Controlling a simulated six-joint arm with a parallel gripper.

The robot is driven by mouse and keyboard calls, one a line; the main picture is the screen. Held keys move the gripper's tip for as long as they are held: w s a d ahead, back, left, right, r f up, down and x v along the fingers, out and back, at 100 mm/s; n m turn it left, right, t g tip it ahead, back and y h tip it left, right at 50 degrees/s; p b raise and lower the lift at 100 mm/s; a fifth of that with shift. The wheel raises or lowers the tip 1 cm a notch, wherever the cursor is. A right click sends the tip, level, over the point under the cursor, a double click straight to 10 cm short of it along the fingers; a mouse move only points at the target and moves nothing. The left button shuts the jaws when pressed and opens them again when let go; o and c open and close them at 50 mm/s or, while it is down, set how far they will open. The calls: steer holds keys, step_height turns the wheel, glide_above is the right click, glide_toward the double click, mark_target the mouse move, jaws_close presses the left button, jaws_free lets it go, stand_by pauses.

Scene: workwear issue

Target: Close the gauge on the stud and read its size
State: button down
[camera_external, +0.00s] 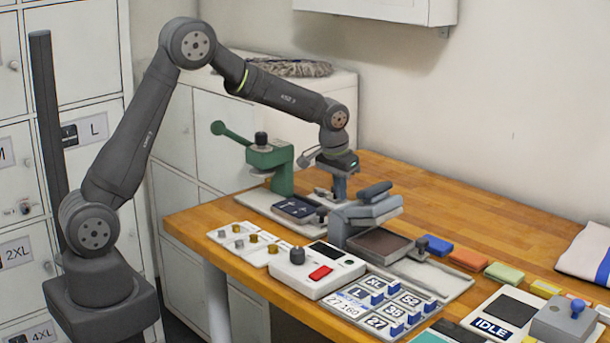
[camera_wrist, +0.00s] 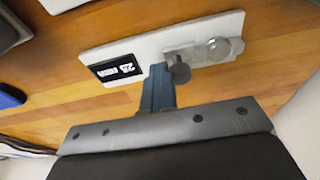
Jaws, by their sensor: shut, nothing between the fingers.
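In the wrist view the gauge plate (camera_wrist: 130,48) carries the display (camera_wrist: 117,68), whose light characters are upside down and too small to read surely. A metal slide with a round grey stud (camera_wrist: 218,48) sits at its right end, and a dark grey knob (camera_wrist: 180,70) stands in front. My gripper (camera_wrist: 158,80) is shut and empty, its fingertips close beside the knob; contact cannot be told.
A green press (camera_external: 283,170) stands behind left and a grey press (camera_external: 365,218) close to the right. In front are a white box with a red button (camera_external: 320,273) and a size-label board (camera_external: 430,295). Coloured blocks (camera_external: 467,260) line the right.

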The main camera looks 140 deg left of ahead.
steer(key=shift+w, duration=0.55)
step_height(320, 180, up, 8)
stand_by(0.9)
steer(key=shift+f, duration=0.1)
steer(key=shift+f, duration=3.9)
